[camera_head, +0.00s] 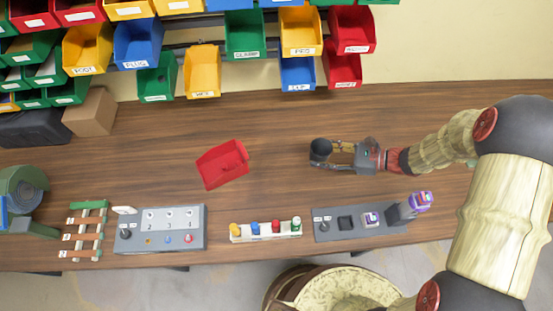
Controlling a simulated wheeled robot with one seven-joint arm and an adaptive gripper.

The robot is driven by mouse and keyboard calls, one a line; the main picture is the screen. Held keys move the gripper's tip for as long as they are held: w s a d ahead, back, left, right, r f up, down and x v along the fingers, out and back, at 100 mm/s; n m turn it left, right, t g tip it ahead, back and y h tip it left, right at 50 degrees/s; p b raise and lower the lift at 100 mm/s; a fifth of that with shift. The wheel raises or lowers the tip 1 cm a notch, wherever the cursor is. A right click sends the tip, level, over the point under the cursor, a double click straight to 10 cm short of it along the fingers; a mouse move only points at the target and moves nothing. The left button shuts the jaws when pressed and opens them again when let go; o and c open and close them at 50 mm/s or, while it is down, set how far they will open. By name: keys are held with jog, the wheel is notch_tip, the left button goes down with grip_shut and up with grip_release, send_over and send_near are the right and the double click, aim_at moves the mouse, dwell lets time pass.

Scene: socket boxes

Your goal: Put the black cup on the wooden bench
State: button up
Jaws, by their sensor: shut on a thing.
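The black cup (320,149) is at the middle right of the head view, over the wooden bench (270,120). My gripper (326,154) comes in from the right and is shut on the cup, with a finger on each side of it. The cup's dark opening faces the camera. From this high angle I cannot tell whether the cup touches the bench or hangs just above it.
A red bin (222,164) lies on the bench left of the cup. Along the front edge stand a grey switch box (160,241), a white rack (265,238) with coloured pegs, and a grey socket box (350,236). Coloured bins (244,34) hang behind. Bare wood surrounds the cup.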

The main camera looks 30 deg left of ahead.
aim_at(316, 174)
jog(key=shift+s+f+b, duration=0.1)
jog(key=shift+f+b, duration=0.9)
jog(key=shift+f, duration=3.95)
jog(key=shift+f, duration=0.15)
jog(key=o, duration=1)
jog(key=shift+o, duration=0.2)
jog(key=shift+d+r, duration=0.2)
jog(key=shift+r, duration=0.05)
jog(key=p+v, duration=0.1)
jog(key=v, duration=1)
jog(key=shift+d+p, duration=0.3)
jog(key=shift+p, duration=0.05)
